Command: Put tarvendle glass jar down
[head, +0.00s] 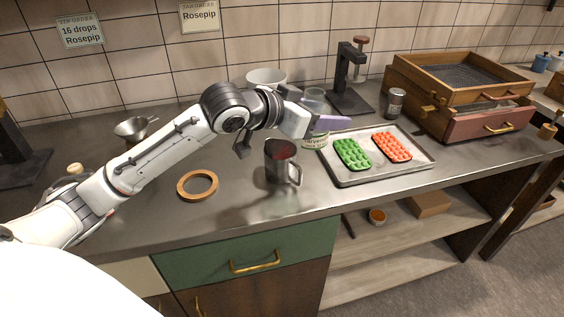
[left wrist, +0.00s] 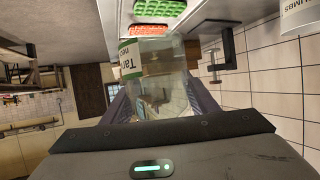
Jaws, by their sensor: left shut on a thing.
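The tarvendle glass jar (head: 315,141) is clear, with a white and green label, and stands roughly upright beside the left edge of the baking tray. My left gripper (head: 322,122) is shut on it, its lavender fingers crossing the jar's middle. The jar's glass top (head: 313,96) shows above the fingers. In the left wrist view the jar (left wrist: 165,82) sits between the two fingers (left wrist: 158,100), with part of its green label showing. I cannot tell whether its base touches the counter. My right gripper is out of view.
The tray (head: 382,178) holds a green mold (head: 352,153) and a red mold (head: 392,147). A wooden ring (head: 197,185) lies left. A bowl (head: 266,77), a black press (head: 348,85) and wooden boxes (head: 455,85) stand behind.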

